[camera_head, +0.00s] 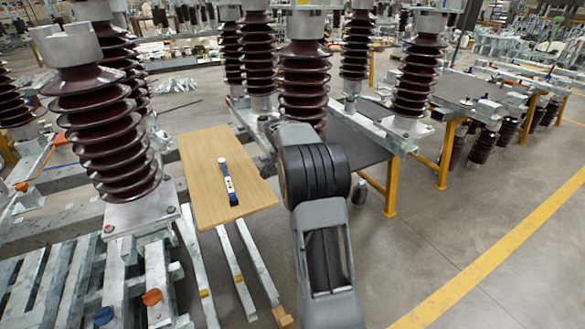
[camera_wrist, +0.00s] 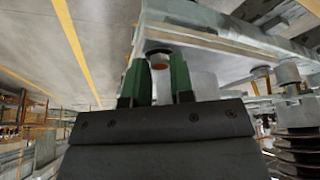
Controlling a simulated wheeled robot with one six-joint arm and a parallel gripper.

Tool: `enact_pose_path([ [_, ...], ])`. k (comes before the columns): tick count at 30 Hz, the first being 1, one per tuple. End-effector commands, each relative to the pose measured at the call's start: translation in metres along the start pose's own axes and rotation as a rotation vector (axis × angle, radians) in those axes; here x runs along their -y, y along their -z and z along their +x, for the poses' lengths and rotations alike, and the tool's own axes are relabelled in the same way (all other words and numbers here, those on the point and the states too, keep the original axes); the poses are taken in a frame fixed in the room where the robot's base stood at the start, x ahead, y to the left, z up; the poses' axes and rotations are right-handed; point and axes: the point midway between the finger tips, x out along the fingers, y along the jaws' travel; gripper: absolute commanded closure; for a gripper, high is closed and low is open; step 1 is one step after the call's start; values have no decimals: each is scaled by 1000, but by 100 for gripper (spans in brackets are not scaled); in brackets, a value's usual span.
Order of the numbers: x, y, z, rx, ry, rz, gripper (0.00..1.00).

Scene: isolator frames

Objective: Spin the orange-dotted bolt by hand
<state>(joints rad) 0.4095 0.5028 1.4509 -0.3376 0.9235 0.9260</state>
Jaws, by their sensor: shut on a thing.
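In the wrist view my gripper (camera_wrist: 158,72) points up at the underside of a grey metal beam (camera_wrist: 215,35). Its two green fingers stand on either side of a small bolt (camera_wrist: 159,60) and are shut on it. The bolt has a dark upper part and a faint orange-brown tint lower down; a clear orange dot cannot be made out. In the head view my arm hides the gripper and the bolt.
In the head view a wooden board (camera_head: 205,165) carries a blue and white tool (camera_head: 229,183). Brown ribbed insulators (camera_head: 100,130) crowd the left and back. The floor (camera_head: 470,220) at right is clear.

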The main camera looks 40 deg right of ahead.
Motion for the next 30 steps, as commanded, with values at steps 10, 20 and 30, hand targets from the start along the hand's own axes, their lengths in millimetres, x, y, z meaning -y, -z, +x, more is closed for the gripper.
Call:
enact_pose_path([
  [10, 3, 0, 0, 1, -107, 260, 100],
  [20, 4, 1, 0, 1, -168, 407, 100],
  [30, 4, 1, 0, 1, -185, 452, 100],
])
